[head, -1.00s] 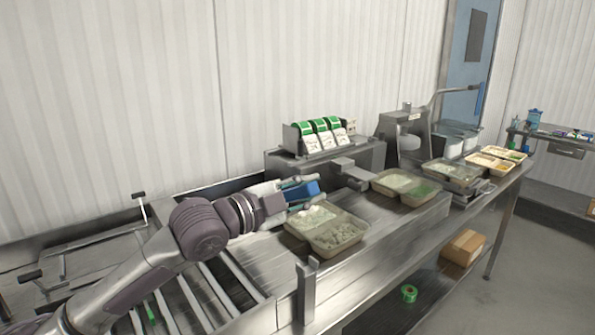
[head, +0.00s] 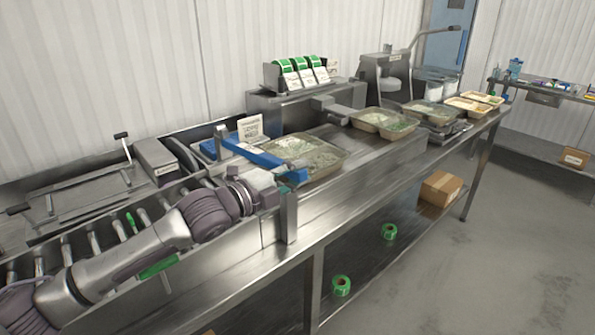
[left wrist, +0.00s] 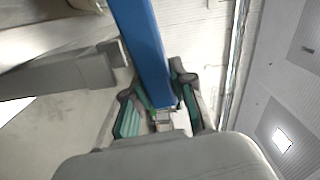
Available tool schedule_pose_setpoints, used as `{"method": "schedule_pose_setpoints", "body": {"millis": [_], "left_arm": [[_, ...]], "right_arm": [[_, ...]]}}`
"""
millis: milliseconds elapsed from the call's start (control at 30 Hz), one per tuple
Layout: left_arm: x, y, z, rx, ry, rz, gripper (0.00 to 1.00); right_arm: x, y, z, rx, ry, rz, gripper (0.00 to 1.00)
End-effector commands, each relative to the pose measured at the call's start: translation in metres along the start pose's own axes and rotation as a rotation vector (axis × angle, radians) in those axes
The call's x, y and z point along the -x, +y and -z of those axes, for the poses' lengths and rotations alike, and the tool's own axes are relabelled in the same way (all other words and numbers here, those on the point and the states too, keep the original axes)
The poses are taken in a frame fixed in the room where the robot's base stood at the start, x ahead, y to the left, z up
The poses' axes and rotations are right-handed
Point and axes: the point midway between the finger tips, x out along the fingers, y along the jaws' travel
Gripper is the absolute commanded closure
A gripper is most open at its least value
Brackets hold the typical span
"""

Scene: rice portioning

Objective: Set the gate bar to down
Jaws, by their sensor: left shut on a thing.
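The gate bar (head: 250,151) is a long blue bar lying across the conveyor line at the left end of a food tray (head: 335,163). It looks low and close to level, with its near end close to the front post (head: 288,215). My left gripper (head: 288,178) is shut on the near end of the bar, just above that post. In the left wrist view the bar (left wrist: 143,45) runs down between the green-padded fingers of the gripper (left wrist: 160,112). Whether the bar touches the post is hidden by the gripper. My right gripper is out of view.
Trays (head: 385,122) of food stand along the line to the right. A label dispenser (head: 297,75) with green rolls sits on the back housing. The roller section lies under my left arm. Green tape rolls (head: 341,285) and a carton (head: 440,188) are on the lower shelf.

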Motion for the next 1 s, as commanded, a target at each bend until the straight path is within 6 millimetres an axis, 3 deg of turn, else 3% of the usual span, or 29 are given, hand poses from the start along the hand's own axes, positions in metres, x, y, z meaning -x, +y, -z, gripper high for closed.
{"method": "schedule_pose_setpoints", "body": {"millis": [233,267,400,767,1000], "left_arm": [[0.000,0.000,0.000,0.003,0.001,0.000,1.00],[0.000,0.000,0.000,0.003,0.001,0.000,0.71],[0.000,0.000,0.000,0.003,0.000,0.000,0.49],[0.000,-0.006,0.001,0.000,0.000,0.003,0.49],[0.000,-0.048,0.005,-0.004,0.001,0.005,0.49]], "right_arm": [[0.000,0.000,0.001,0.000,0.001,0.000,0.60],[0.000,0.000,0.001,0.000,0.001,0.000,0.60],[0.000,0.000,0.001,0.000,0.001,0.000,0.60],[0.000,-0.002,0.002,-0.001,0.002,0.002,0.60],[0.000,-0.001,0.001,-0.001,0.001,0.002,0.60]]}}
